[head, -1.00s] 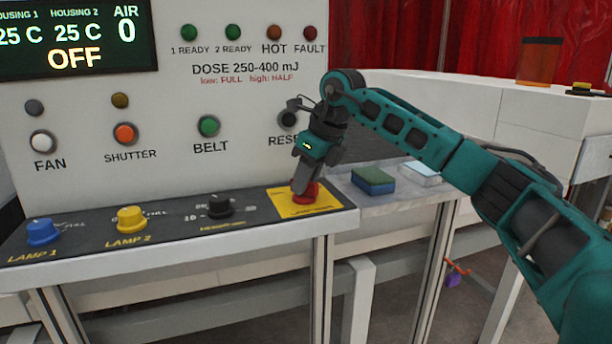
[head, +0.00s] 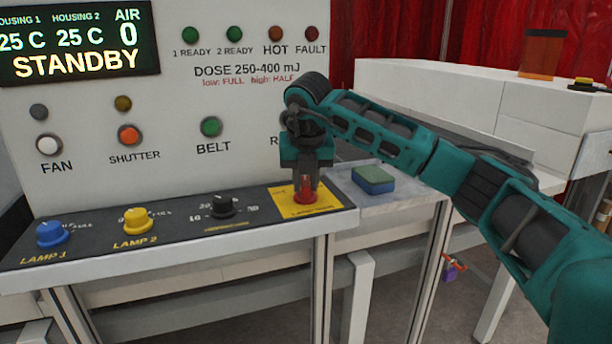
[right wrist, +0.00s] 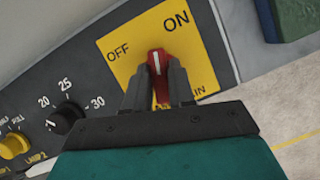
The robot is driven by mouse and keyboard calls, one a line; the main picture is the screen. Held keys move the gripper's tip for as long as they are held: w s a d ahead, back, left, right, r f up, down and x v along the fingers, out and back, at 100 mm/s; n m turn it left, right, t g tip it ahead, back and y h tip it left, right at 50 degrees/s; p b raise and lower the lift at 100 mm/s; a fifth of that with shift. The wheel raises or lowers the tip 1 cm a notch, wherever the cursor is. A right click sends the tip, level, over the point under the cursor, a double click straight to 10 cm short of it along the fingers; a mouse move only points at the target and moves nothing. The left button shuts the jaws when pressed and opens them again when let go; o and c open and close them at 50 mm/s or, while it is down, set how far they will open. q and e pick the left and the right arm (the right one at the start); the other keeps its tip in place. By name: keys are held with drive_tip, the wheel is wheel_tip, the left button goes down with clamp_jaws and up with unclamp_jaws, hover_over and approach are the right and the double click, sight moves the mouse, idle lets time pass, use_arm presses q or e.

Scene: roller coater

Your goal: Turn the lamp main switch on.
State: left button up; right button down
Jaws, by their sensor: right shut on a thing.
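The lamp main switch is a red rotary handle (head: 305,192) on a yellow plate (head: 285,208) at the right end of the sloped console. My right gripper (head: 306,180) comes down from above and is shut on the red handle. In the right wrist view the red handle (right wrist: 158,60) sits between the two fingers of the gripper (right wrist: 158,80). Its white mark points up between the OFF and ON labels on the yellow plate (right wrist: 203,60). The display (head: 78,40) reads STANDBY. My left gripper is not in view.
A black speed knob (head: 222,205), yellow LAMP 2 knob (head: 137,220) and blue LAMP 1 knob (head: 51,234) stand to the left on the console. A blue-green sponge (head: 373,180) lies on the ledge to the right. FAN, SHUTTER and BELT buttons are on the panel above.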

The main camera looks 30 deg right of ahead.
drive_tip(key=m+g+h, duration=0.1)
drive_tip(key=m, duration=0.3)
drive_tip(key=shift+w+r+p, duration=0.1)
drive_tip(key=shift+p, duration=0.3)
drive_tip(key=shift+m+g+h, duration=0.3)
drive_tip(key=shift+m+h, duration=0.1)
drive_tip(key=shift+m, duration=0.4)
drive_tip(key=c, duration=1)
unclamp_jaws()
drive_tip(key=shift+c, duration=0.2)
